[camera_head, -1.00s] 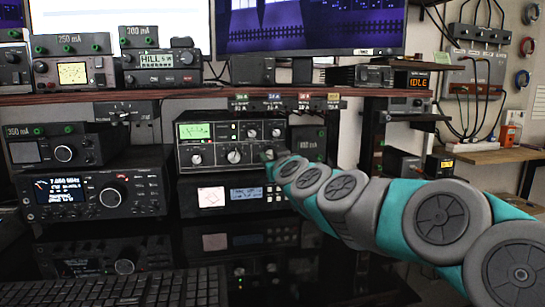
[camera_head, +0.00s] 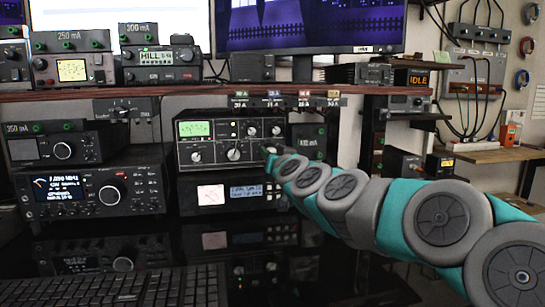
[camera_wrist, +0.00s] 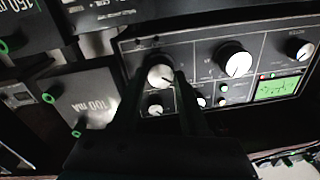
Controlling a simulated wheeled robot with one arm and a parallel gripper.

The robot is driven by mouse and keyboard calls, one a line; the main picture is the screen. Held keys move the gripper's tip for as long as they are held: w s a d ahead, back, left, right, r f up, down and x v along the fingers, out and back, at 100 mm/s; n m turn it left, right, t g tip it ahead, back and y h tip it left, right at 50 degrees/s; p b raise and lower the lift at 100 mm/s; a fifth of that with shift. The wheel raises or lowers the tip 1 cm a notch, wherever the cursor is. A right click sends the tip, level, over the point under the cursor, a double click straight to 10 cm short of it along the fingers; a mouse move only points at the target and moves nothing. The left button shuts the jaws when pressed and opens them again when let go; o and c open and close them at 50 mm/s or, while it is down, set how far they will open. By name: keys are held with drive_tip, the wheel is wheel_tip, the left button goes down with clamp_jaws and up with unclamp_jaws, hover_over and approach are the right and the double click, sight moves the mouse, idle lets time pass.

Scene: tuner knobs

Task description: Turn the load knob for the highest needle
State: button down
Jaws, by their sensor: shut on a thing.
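The tuner (camera_head: 216,161) is a dark box with a light-edged front panel on the desk's stacked gear. Its lit green meter (camera_head: 195,129) is at the upper left in the head view and shows at the right in the wrist view (camera_wrist: 276,88). The needle is too small to read exactly. My gripper (camera_wrist: 158,80) is at the panel's right-hand knob (camera_wrist: 161,74), with one dark finger on each side, shut on it. The knob's label is not legible. In the head view my gripper (camera_head: 269,151) hides this knob. The large middle knob (camera_head: 234,154) is free.
A left knob (camera_head: 196,157) and small knobs share the panel. A dark mA box (camera_head: 308,143) stands close to the right of the tuner, near my wrist. A shelf (camera_head: 200,93) runs above. Another unit (camera_head: 212,196) sits below the tuner.

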drive_tip(key=m, duration=0.6)
drive_tip(key=shift+f, duration=0.1)
idle(0.4)
drive_tip(key=shift+c, duration=2.1)
unclamp_jaws()
drive_tip(key=shift+s+d, duration=0.1)
drive_tip(key=shift+s, duration=0.05)
drive_tip(key=v, duration=0.7)
drive_tip(key=shift+s+b, duration=0.25)
drive_tip(key=shift+b, duration=0.2)
